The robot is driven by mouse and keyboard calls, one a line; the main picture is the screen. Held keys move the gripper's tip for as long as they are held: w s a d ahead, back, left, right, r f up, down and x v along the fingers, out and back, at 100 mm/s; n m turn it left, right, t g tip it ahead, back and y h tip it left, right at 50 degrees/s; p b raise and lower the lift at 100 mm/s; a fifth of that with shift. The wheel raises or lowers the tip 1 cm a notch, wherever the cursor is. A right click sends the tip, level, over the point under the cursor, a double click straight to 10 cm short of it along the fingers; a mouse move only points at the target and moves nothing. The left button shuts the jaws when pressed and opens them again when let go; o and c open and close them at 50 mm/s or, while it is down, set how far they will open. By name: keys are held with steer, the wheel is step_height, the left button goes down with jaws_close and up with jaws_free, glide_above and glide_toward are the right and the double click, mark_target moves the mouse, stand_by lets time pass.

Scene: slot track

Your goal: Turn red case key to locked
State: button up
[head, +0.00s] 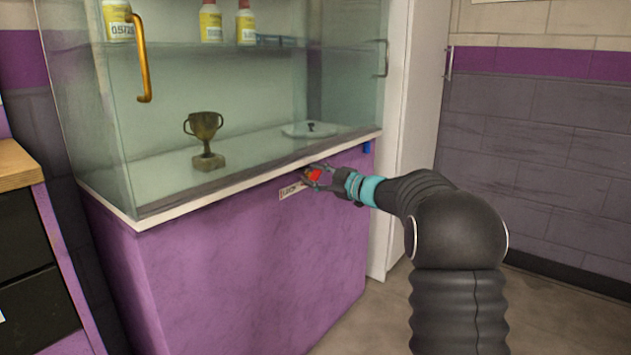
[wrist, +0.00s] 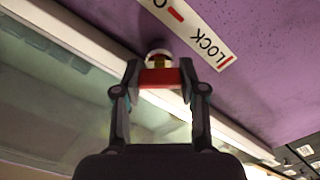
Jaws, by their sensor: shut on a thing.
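The red key (head: 314,175) sits at the front of the purple display case (head: 240,250), just under its white ledge. In the wrist view the red key (wrist: 160,77) lies between my fingertips, with a pale round lock part (wrist: 158,55) behind it. My gripper (head: 316,178) is shut on the key; it also shows in the wrist view (wrist: 160,80). A white label (wrist: 205,35) beside the lock reads LOCK at one end and has red marks; its other end is cut off. The key's exact angle against the marks is hard to tell.
The glass cabinet above holds a trophy (head: 205,140), a white dish (head: 312,130) and several bottles. An orange handle (head: 141,60) is on the glass. A blue item (head: 367,147) hangs by the ledge's right end. A wooden-topped counter (head: 15,165) stands left; floor is clear at right.

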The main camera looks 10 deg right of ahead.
steer(key=n+b, duration=0.1)
steer(key=n, duration=0.1)
steer(key=n+b, duration=0.2)
steer(key=n, duration=0.1)
steer(key=shift+f+n, duration=0.3)
steer(key=shift+n+b, duration=1.1)
steer(key=shift+n, duration=0.9)
steer(key=shift+r, duration=0.1)
steer(key=o, duration=1.2)
steer(key=shift+c, duration=0.2)
steer(key=shift+s, duration=0.1)
steer(key=v, duration=1.2)
